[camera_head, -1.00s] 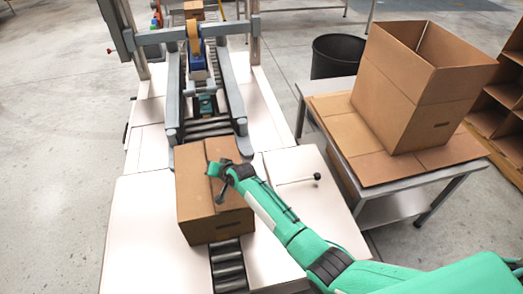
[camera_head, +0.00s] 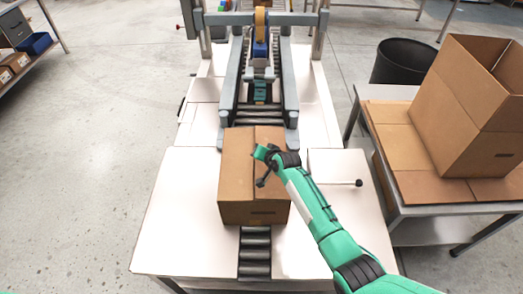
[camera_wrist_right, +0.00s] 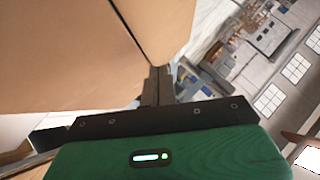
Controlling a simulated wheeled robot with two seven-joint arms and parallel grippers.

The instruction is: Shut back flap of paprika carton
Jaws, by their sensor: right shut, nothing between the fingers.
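The paprika carton (camera_head: 236,180) is a brown box standing on the roller strip of the pale bench, in the middle of the head view. Its top (camera_head: 238,146) looks largely covered by flaps, with a seam running front to back. I cannot tell clearly how the back flap lies. In the right wrist view the shut fingers (camera_wrist_right: 155,86) are beside brown cardboard (camera_wrist_right: 65,60) with a dark seam; contact is unclear. My left gripper is out of view.
Behind the carton stands a taping machine with grey side rails (camera_head: 229,82). A black-knobbed rod (camera_head: 358,183) lies to the right. A large open carton (camera_head: 465,115) stands on a side table, with a black bin (camera_head: 402,62) behind. The bench's left side (camera_head: 180,220) is clear.

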